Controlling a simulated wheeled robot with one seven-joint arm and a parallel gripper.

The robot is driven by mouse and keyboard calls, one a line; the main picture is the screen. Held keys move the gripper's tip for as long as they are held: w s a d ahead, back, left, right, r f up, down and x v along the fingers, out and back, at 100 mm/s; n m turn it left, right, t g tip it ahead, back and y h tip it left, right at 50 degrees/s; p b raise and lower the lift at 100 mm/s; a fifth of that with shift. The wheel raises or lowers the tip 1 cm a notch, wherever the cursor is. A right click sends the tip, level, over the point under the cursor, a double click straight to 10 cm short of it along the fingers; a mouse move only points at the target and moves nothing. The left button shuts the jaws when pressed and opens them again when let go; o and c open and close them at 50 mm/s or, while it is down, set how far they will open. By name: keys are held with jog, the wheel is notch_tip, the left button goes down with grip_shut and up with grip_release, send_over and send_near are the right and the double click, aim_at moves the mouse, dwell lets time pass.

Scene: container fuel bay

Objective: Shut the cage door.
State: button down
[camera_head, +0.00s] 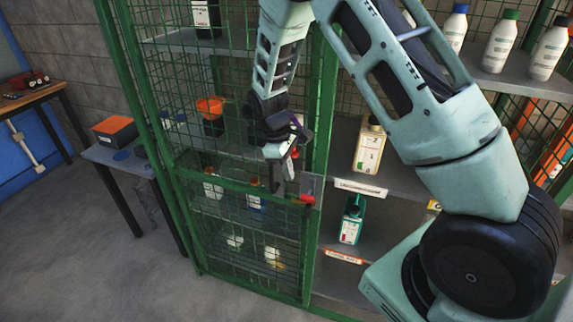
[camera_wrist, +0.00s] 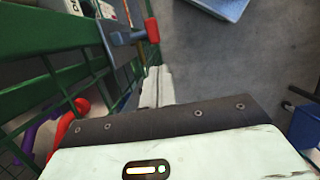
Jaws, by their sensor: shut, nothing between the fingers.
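The cage door (camera_head: 235,187) is a green-framed mesh panel across the left part of the cage. Its right upright stands before the shelves, and the shelves right of it show with no mesh in front. I cannot tell how far its edge stands off the cage frame. A grey latch with a red handle (camera_head: 306,198) is on the door's right edge; the red-ended handle also shows in the wrist view (camera_wrist: 152,30). My gripper (camera_head: 288,182) is shut and empty, pointing down just left of the latch. In the wrist view its fingers (camera_wrist: 157,85) are close beside the green frame (camera_wrist: 60,40); contact is unclear.
White bottles (camera_head: 502,40) stand on the upper right shelf. A yellowish jug (camera_head: 370,145) and a green bottle (camera_head: 351,220) stand on lower shelves. A side table (camera_head: 120,158) with an orange-topped box (camera_head: 115,130) is left of the cage. Floor in front is clear.

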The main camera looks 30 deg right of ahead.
jog(key=a+p+x, duration=0.1)
jog(key=p+x, duration=0.1)
jog(key=x, duration=0.4)
jog(key=shift+d+f, duration=0.3)
jog(key=shift+d, duration=0.25)
jog(key=shift+s, duration=0.15)
